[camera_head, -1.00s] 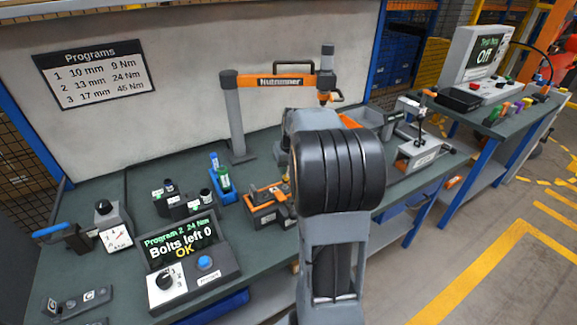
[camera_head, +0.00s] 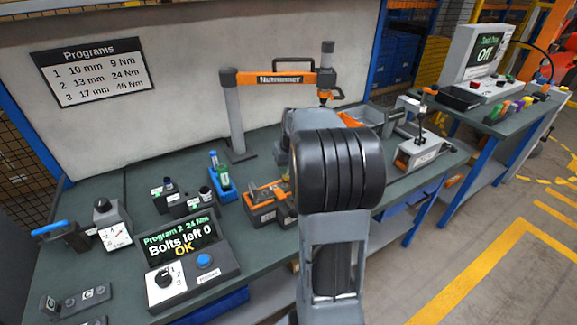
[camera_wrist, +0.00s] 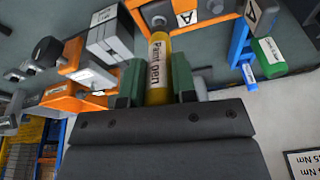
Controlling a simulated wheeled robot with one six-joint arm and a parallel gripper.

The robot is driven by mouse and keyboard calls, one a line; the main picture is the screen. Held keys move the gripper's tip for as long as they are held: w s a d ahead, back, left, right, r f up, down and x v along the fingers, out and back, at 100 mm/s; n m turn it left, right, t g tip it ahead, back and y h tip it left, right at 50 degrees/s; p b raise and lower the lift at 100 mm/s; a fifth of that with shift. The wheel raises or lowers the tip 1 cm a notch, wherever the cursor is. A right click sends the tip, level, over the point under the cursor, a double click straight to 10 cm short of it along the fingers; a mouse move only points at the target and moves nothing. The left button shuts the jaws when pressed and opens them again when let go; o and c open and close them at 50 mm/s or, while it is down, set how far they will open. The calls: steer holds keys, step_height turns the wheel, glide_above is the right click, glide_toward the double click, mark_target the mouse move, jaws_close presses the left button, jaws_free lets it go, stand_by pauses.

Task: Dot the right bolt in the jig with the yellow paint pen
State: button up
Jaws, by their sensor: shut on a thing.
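My gripper (camera_wrist: 157,88) is shut on the yellow paint pen (camera_wrist: 158,68), its green fingers on either side of the pen in the wrist view. The pen points toward the top of that view, where its front end lies over an orange block with A labels (camera_wrist: 205,14), which appears to be the jig. In the head view the orange and black jig (camera_head: 262,205) stands left of my arm. My gripper and the pen are hidden behind my arm there. I cannot make out the right bolt clearly.
A blue pen stand (camera_head: 224,192) with other pens stands behind and left of the jig. A control box (camera_head: 190,262) reads "Bolts left 0 OK". The Nutrunner frame (camera_head: 275,79) stands at the back. A grey fixture (camera_head: 418,150) stands to the right.

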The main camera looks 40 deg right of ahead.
steer(key=shift+r, duration=0.15)
steer(key=shift+r+p, duration=2.35)
steer(key=shift+r, duration=0.55)
